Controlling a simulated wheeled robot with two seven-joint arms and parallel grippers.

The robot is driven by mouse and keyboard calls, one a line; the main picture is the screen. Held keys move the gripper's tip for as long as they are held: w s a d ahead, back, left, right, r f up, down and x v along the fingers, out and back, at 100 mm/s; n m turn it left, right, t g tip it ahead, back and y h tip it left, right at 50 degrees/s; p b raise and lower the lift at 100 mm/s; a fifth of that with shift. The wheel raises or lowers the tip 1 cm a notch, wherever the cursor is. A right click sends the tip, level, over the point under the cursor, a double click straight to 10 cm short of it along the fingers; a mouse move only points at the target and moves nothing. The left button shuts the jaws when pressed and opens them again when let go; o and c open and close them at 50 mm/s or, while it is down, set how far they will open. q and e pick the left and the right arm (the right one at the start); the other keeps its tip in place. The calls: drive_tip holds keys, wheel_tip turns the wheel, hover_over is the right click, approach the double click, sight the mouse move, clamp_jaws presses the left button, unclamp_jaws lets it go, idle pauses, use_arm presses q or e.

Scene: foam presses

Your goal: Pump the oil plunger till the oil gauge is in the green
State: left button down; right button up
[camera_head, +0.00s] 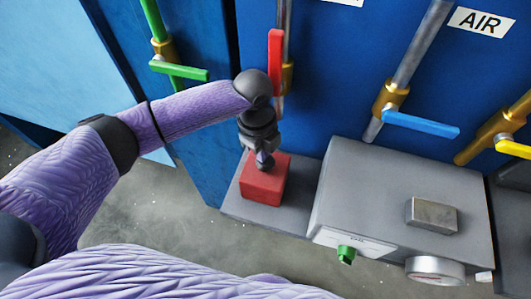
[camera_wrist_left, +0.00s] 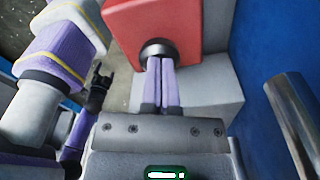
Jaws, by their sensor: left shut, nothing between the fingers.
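The oil plunger looks to be the red block (camera_head: 262,186) with a dark round knob on top, standing on a grey base. In the left wrist view the red block (camera_wrist_left: 190,22) fills the upper middle, and the dark knob (camera_wrist_left: 157,47) is just ahead of my fingertips. My left gripper (camera_head: 264,163) points down over the block, its two fingers shut and empty, at or touching the knob. The fingers show in the wrist view (camera_wrist_left: 160,62). The oil gauge (camera_head: 434,268) is a white dial low on the grey box's front; its needle cannot be read. My right gripper (camera_wrist_left: 97,85) is small and dark in the wrist view.
The grey box (camera_head: 335,195), labelled OIL, stands right of the red block, with a metal cap (camera_head: 432,215) and a green knob (camera_head: 346,255). A red lever (camera_head: 275,60) hangs close beside my left wrist. Green (camera_head: 180,70) and blue (camera_head: 420,123) levers flank it.

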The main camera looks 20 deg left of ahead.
use_arm(q)
drive_tip(key=shift+f+b, duration=0.3)
drive_tip(key=shift+f, duration=0.55)
drive_tip(key=shift+r, duration=0.25)
drive_tip(key=a+p, duration=0.1)
drive_tip(key=w+a+r, duration=0.1)
drive_tip(key=shift+a+p, duration=0.3)
drive_tip(key=shift+p, duration=0.05)
drive_tip(key=shift+w+a, duration=0.1)
drive_tip(key=shift+a, duration=0.05)
drive_tip(key=shift+d, duration=0.2)
